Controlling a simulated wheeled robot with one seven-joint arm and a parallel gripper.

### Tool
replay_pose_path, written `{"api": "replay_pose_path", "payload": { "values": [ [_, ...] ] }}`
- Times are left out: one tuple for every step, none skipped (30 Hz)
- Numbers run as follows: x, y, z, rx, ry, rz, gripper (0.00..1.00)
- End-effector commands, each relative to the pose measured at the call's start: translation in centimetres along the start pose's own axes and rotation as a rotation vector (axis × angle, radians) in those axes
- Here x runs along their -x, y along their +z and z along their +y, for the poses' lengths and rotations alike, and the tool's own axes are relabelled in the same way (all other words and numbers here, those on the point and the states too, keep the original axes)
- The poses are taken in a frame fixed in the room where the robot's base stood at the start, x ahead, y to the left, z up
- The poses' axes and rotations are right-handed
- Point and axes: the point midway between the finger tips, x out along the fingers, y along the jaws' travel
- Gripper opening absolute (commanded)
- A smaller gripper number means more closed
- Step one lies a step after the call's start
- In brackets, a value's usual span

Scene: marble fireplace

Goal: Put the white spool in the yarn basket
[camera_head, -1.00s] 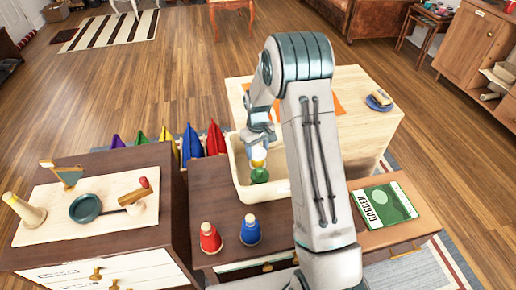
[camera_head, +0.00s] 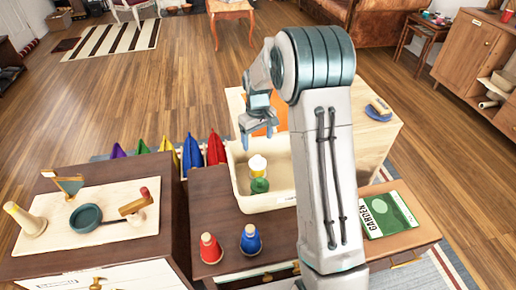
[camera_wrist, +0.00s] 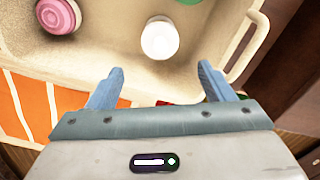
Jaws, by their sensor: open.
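The white spool (camera_head: 257,163) is inside the cream yarn basket (camera_head: 238,190), close to a yellow spool (camera_head: 258,174) and a green one (camera_head: 260,186). In the wrist view the white spool (camera_wrist: 159,40) appears upright, ahead of my fingertips and apart from them. I cannot tell whether it touches the yellow one. My gripper (camera_head: 258,139) is open and empty, above the far part of the basket. Its two blue fingers (camera_wrist: 160,69) show a clear gap between them in the wrist view. The basket's wall (camera_wrist: 247,48) also shows there.
A pink spool (camera_wrist: 58,16) lies in the basket. Red (camera_head: 210,248) and blue (camera_head: 250,240) pegs stand on the cabinet in front. A green garden book (camera_head: 388,210) lies at right. A light wooden table (camera_head: 365,140) with an orange cloth stands behind the basket.

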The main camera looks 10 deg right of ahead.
Motion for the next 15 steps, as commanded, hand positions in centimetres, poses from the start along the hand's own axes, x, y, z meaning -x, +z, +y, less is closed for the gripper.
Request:
{"api": "replay_pose_path", "payload": {
  "values": [
    [0.8,-0.1,0.0,0.000,0.001,0.003,0.75],
    [1.2,-0.1,0.0,0.000,0.001,0.002,0.75],
    [1.5,-0.1,0.0,0.000,0.001,0.002,0.75],
    [1.7,-0.1,0.0,0.000,0.000,0.002,0.75],
    [1.9,0.0,0.0,0.000,0.000,0.002,0.75],
    [2.2,0.1,-0.1,-0.002,0.001,0.002,0.75],
    [2.5,0.2,-0.1,-0.004,0.002,0.003,0.75],
    [2.9,0.5,-0.2,-0.007,0.003,0.005,0.75],
    [3.5,0.9,-0.4,-0.014,0.005,0.008,0.75],
    [4.1,1.4,-0.6,-0.021,0.007,0.012,0.75],
    [4.7,1.9,-0.9,-0.030,0.009,0.016,0.75],
    [5.6,2.8,-1.3,-0.042,0.013,0.023,0.75],
    [6.4,3.5,-1.6,-0.054,0.016,0.029,0.75],
    [7.2,4.4,-2.0,-0.067,0.019,0.035,0.75],
    [8.2,5.6,-2.5,-0.084,0.022,0.044,0.75]
  ]
}}
